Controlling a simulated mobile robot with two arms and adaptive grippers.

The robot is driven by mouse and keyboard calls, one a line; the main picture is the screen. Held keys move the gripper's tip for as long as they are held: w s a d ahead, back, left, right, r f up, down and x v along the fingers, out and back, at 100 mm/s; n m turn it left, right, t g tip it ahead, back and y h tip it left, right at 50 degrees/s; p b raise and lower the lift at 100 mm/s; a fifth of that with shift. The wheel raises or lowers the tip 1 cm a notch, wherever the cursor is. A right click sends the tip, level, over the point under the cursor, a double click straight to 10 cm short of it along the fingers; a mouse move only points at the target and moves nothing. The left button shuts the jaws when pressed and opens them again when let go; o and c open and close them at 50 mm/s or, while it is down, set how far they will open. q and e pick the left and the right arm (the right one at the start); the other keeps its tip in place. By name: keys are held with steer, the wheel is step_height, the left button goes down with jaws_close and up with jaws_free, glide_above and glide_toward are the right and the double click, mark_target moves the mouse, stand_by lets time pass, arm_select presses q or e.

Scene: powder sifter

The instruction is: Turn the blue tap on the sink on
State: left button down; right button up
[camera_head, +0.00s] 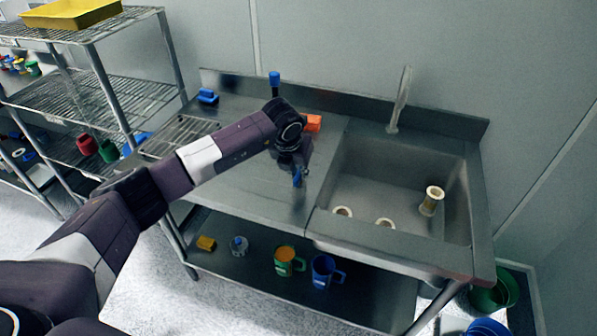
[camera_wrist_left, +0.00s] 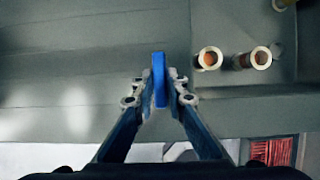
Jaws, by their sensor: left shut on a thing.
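My left gripper (camera_head: 297,178) is over the steel counter, left of the sink basin (camera_head: 375,170). It is shut on a slim blue piece, which stands between the two fingertips in the left wrist view (camera_wrist_left: 158,82). I cannot tell whether this piece is the tap's handle or a loose thing. A tall steel spout (camera_head: 401,100) rises behind the basin, with no water visible from it. A blue-topped dark upright (camera_head: 274,78) stands at the back of the counter, partly hidden by my arm. My right gripper is out of view.
Several cream cylinders, one of them upright-looking (camera_head: 432,200), lie in the basin. An orange block (camera_head: 313,123) and a blue object (camera_head: 207,97) sit on the counter. A green mug (camera_head: 285,262) and blue mug (camera_head: 323,272) stand on the lower shelf. A wire rack (camera_head: 95,95) is at left.

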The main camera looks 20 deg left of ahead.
arm_select(q)
steer(key=shift+w+a+f+m+b, duration=0.15)
steer(key=shift+m+b, duration=0.35)
steer(key=shift+b, duration=0.3)
steer(key=m+h+b, duration=0.2)
steer(key=m+b, duration=0.2)
steer(key=b, duration=0.1)
steer(key=shift+m+b, duration=0.3)
steer(key=shift+m, duration=0.1)
steer(key=m+g+h+b, duration=0.1)
steer(key=m+b, duration=0.1)
steer(key=shift+a+m, duration=0.1)
steer(key=shift+m, duration=0.2)
steer(key=shift+w+m+g+h+b, duration=0.1)
steer(key=shift+m+g+h+b, duration=0.5)
steer(key=shift+m, duration=0.9)
steer(key=shift+r, duration=0.2)
steer(key=c, duration=1.9)
jaws_free()
steer(key=shift+c, duration=0.2)
